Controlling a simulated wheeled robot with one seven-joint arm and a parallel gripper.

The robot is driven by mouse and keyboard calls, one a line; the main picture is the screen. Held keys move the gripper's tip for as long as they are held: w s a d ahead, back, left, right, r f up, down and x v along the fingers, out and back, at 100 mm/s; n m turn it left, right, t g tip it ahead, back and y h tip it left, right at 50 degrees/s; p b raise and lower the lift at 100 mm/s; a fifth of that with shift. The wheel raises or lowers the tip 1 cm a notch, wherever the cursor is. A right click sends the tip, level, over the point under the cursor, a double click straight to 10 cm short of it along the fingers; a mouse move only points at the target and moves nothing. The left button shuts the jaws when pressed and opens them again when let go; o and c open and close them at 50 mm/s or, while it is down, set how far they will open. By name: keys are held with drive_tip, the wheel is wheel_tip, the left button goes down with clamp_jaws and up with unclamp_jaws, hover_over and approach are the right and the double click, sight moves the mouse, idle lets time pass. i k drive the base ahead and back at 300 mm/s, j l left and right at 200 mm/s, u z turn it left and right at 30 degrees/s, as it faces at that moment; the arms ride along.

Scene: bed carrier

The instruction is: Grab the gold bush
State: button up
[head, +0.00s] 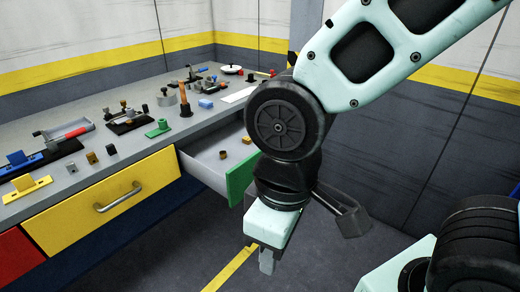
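I cannot tell for sure which small part is the gold bush. A small brownish-gold cylinder (223,154) and a more orange piece (246,141) lie inside the open drawer (205,168). Another small dark gold piece (92,157) stands on the worktop at the front left. My gripper (266,263) hangs pointing down in front of the drawer's green front, to the right of and apart from these pieces. Only one side of its fingers shows clearly, so its opening cannot be made out. Nothing visible is held in it.
The worktop (75,178) carries several fixtures and small parts, including a green stand (158,128). The green drawer front (240,178) stands out between the gripper and the drawer inside. A yellow drawer (105,205) is closed. The floor (330,265) to the right is clear.

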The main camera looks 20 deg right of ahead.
sight(223, 154)
drive_tip(key=i+l, duration=0.35)
drive_tip(key=i, duration=0.2)
drive_tip(key=i+l, duration=0.35)
drive_tip(key=i, duration=0.15)
drive_tip(key=i+l+u, duration=0.1)
drive_tip(key=i+l, duration=0.3)
drive_tip(key=i, duration=0.15)
